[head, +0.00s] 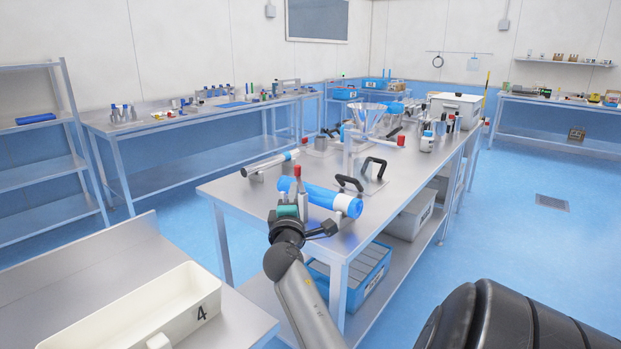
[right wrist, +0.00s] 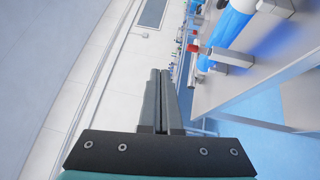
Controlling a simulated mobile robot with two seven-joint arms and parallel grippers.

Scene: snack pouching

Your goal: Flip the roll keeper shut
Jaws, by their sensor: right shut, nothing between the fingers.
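A blue roll (head: 325,198) lies across the near end of the steel table (head: 235,188). The roll keeper (head: 297,172) is a grey metal piece with a red tip, standing upright beside the roll. In the right wrist view the keeper's red tip (right wrist: 193,47) points away from the table, and the blue roll (right wrist: 236,20) shows at top right. My right gripper (head: 287,203) is shut and empty, close to the keeper in the head view. Its closed fingers (right wrist: 160,75) appear apart from the keeper in the wrist view. My left gripper is not in view.
Two black handles (head: 362,175) stand on the table right of the roll. Another roller (head: 265,165) lies farther back, and a clear funnel (head: 368,118) stands beyond. A blue crate (head: 375,268) sits on the lower shelf. A white tray (head: 140,310) is at bottom left.

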